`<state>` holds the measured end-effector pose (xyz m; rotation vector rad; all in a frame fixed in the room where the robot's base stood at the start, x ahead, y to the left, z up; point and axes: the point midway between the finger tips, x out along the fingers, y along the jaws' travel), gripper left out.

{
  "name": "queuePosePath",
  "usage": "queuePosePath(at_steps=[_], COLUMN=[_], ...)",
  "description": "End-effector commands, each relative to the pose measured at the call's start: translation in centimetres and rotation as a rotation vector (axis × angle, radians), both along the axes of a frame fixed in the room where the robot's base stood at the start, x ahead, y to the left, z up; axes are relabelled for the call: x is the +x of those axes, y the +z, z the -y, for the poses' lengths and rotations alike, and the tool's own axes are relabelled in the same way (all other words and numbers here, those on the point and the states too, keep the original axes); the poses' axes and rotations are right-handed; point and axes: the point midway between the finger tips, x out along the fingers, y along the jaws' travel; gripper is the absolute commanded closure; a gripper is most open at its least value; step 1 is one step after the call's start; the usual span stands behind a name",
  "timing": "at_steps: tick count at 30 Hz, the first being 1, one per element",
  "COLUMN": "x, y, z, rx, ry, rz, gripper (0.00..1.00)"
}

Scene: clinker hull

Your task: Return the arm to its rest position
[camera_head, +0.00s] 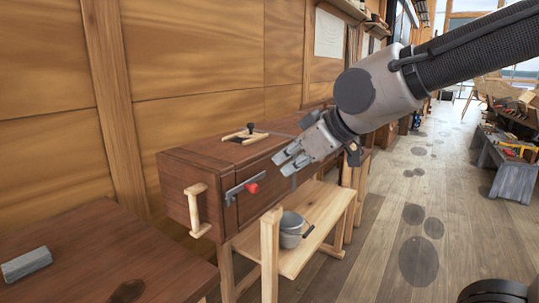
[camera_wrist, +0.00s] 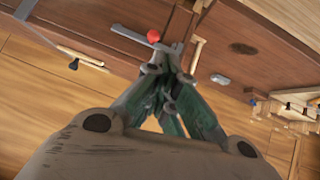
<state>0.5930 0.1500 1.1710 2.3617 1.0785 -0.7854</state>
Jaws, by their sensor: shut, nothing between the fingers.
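My arm reaches in from the upper right of the head view, and my gripper (camera_head: 289,161) hangs in the air in front of the dark wooden cabinet. Its fingers are shut with nothing between them. In the wrist view the gripper (camera_wrist: 165,68) shows with its green-sided fingers closed together at the tips. The cabinet (camera_head: 205,165) has a metal latch bar with a red knob (camera_head: 252,188), which lies below and left of the fingertips. The red knob also shows in the wrist view (camera_wrist: 153,36), just beyond the fingertips. I cannot tell whether the fingers touch anything.
A grey bucket (camera_head: 291,232) stands on a light wooden shelf (camera_head: 318,218) beneath. A dark table (camera_head: 90,260) with a grey block (camera_head: 26,264) is at the lower left. A grey bench (camera_head: 507,165) stands at the right. The plank floor (camera_head: 375,235) between is open.

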Motion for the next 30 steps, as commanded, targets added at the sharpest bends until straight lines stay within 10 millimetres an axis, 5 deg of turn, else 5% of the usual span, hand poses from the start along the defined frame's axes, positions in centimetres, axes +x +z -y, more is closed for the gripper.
queuePosePath(at_steps=[2, 6, 12, 18, 24, 30], x=[-1.8, -4.4, -8.6, -12.3, -13.3, -13.4], y=[-2.4, -4.9, -6.2, -5.8, -5.0, -5.0], z=[1.6, 8.1, 19.0, 26.8, 29.6, 29.9], rx=[-0.062, -0.152, -0.201, -0.147, -0.09, -0.087], ry=[-0.027, -0.178, -0.496, -0.781, -0.915, -0.927], rz=[-0.113, -0.298, -0.493, -0.54, -0.516, -0.515], gripper=[1.0, 1.0, 1.0, 1.0, 1.0, 1.0])
